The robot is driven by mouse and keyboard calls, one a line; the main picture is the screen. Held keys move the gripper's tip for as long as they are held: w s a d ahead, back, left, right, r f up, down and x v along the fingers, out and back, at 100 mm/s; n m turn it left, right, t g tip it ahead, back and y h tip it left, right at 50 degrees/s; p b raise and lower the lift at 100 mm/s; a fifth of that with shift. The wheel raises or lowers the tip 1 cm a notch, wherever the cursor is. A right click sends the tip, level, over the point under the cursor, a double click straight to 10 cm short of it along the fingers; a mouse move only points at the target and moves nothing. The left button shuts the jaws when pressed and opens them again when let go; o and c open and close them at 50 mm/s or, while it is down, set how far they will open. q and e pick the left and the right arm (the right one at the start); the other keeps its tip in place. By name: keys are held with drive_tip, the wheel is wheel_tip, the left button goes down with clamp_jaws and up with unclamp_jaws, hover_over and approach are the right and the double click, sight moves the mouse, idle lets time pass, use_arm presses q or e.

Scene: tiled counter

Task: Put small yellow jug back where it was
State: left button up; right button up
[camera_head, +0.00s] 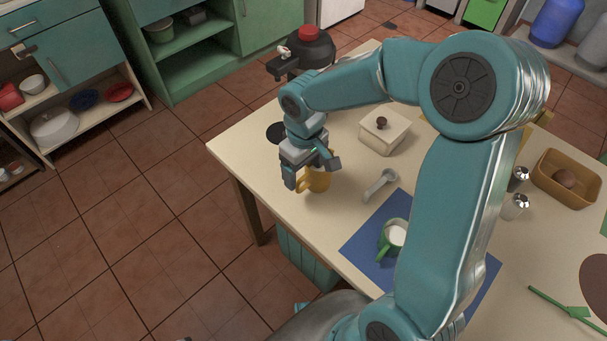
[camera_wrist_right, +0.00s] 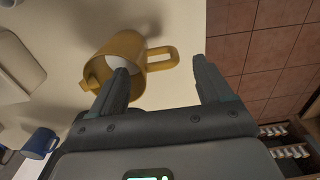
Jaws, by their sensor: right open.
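The small yellow jug (camera_head: 318,181) stands on the near left part of the cream table, partly hidden by my right gripper. In the right wrist view the jug (camera_wrist_right: 128,46) shows its rim, something pale inside, and its handle (camera_wrist_right: 163,58) pointing right. My right gripper (camera_head: 312,174) is open at the jug. In the wrist view its fingers (camera_wrist_right: 163,82) are spread, one overlapping the jug's body and the other right of the handle. Whether either finger touches the jug cannot be told. My left gripper is not in view.
A lidded cream box (camera_head: 383,134) and a pale spoon-like item (camera_head: 380,184) are close by. A green cup (camera_head: 386,246) stands on a blue mat (camera_head: 362,244). A blue mug (camera_wrist_right: 40,143) shows in the wrist view. The table's left edge is near the jug.

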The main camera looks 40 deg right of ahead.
wheel_tip(320, 180, up, 8)
drive_tip(key=shift+r+p, duration=0.2)
drive_tip(key=shift+p, duration=0.2)
idle(0.4)
